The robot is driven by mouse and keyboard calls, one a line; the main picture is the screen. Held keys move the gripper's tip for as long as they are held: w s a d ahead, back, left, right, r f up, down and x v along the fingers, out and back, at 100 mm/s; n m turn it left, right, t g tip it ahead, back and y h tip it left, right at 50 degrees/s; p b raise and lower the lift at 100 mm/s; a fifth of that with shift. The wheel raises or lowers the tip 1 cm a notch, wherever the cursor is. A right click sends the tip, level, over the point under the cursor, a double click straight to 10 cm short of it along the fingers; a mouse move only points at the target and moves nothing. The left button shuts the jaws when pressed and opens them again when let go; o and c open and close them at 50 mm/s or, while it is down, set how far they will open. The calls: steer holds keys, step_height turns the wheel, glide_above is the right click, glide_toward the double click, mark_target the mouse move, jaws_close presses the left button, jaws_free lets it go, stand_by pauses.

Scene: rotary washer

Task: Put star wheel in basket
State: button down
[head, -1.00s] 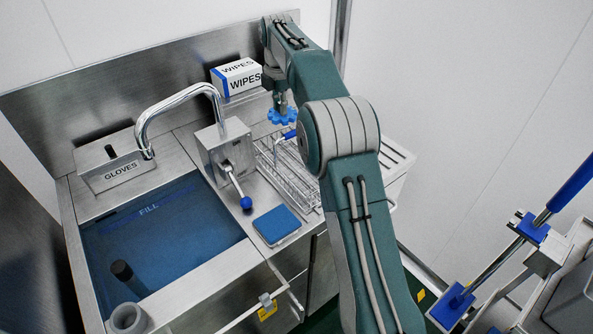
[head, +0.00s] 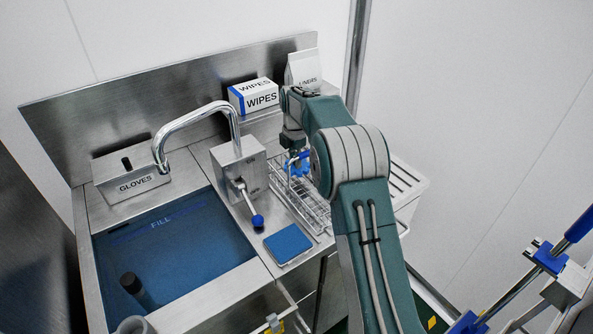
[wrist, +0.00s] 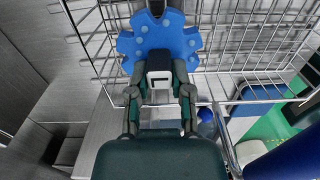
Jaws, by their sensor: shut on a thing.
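The blue star wheel (wrist: 158,38) is toothed, with small raised knobs, and fills the top middle of the wrist view. My gripper (wrist: 160,78) is shut on its near edge. In the head view the star wheel (head: 298,163) shows partly behind my arm, at the wire basket (head: 306,206). The basket is an open silver wire rack on the counter to the right of the tap. In the wrist view the wire basket (wrist: 260,48) lies behind and around the star wheel. Whether the wheel touches the wires cannot be told.
The tap block (head: 238,165) with its blue-knobbed lever stands left of the basket. A blue pad (head: 287,243) lies in front of it. The WIPES box (head: 254,97) and a white bag (head: 303,70) stand behind. The blue sink (head: 175,245) is at left.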

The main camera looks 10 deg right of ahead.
mark_target(295, 169)
step_height(295, 169, down, 4)
steer(key=shift+r, duration=0.1)
steer(key=c, duration=0.5)
jaws_free()
steer(key=shift+c, duration=0.2)
